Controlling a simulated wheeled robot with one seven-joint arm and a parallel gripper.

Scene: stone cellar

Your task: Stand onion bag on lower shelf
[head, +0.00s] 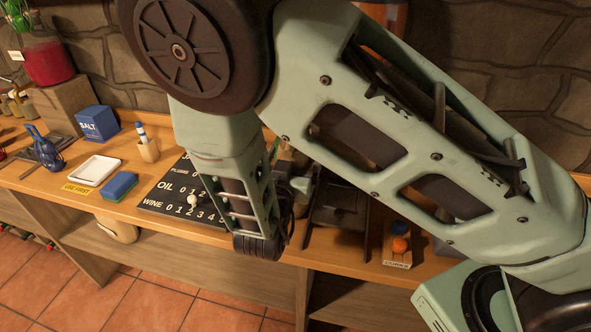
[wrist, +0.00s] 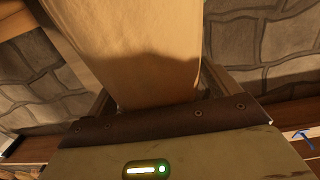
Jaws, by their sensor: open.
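A beige rounded object (head: 117,229) shows under the counter at the left in the head view, partly hidden by the counter edge; it may be the onion bag, but I cannot tell. The lower shelf (head: 200,258) runs below the counter. My gripper is open; in the head view my own arm mostly hides it over the counter. In the wrist view, a tall tan surface (wrist: 135,45) fills the space beyond and between the fingers of my gripper (wrist: 158,92). I cannot tell what it is or whether the fingers touch it.
Orange and blue corks (head: 399,246) stand at the right. A stone wall is behind.

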